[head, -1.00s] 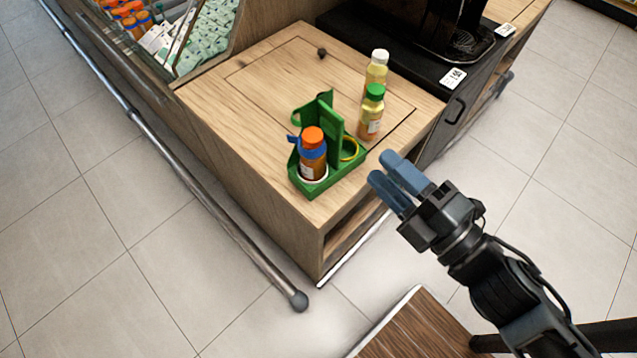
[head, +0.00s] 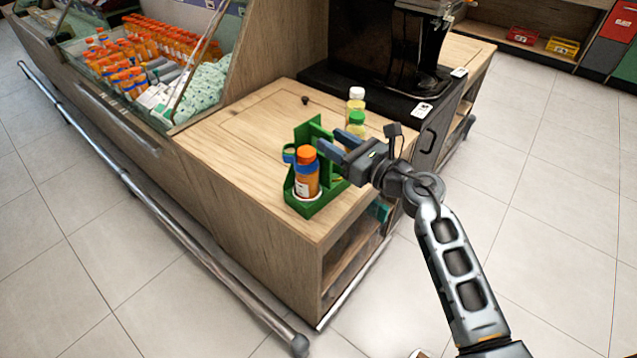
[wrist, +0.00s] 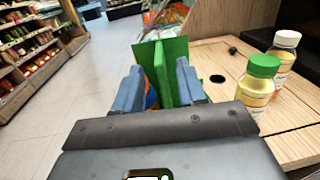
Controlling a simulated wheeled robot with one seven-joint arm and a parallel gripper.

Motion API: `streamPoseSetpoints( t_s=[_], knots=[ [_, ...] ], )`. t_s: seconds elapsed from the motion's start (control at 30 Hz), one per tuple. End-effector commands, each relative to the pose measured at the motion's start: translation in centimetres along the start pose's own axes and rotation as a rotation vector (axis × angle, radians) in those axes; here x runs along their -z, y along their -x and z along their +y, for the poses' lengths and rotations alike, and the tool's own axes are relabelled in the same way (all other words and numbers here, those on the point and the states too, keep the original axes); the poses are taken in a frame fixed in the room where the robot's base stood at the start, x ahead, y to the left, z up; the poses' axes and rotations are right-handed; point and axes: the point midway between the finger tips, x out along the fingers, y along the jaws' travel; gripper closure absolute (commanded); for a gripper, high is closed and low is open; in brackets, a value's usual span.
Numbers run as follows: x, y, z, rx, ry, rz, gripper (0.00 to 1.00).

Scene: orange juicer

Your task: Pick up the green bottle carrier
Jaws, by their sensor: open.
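The green bottle carrier (head: 322,207) stands upright near the front corner of the wooden counter, with an orange-capped bottle (head: 306,176) in its near compartment. In the wrist view its upright green divider (wrist: 166,66) rises between my two blue fingers. My gripper (head: 336,148) is open at the carrier's right side in the head view, fingers pointing at the divider. In the wrist view my gripper (wrist: 160,88) has one finger on each side of the divider; I cannot tell whether they touch it. The gripper hides part of the carrier's right side.
A green-capped bottle (head: 356,124) and a white-capped bottle (head: 355,98) stand just behind my gripper on the wooden counter (head: 240,147). A black machine (head: 385,50) stands behind them. A glass-fronted display of bottles (head: 150,60) is at left. The counter's left part is clear.

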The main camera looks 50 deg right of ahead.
Motion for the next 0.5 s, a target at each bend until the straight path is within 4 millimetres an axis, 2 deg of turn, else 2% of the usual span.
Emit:
streamPoseSetpoints(
  t_s=[0.5],
  knots=[
    [-0.4,-6.0,-0.1,-0.001,-0.003,-0.001,0.6]
  ],
)
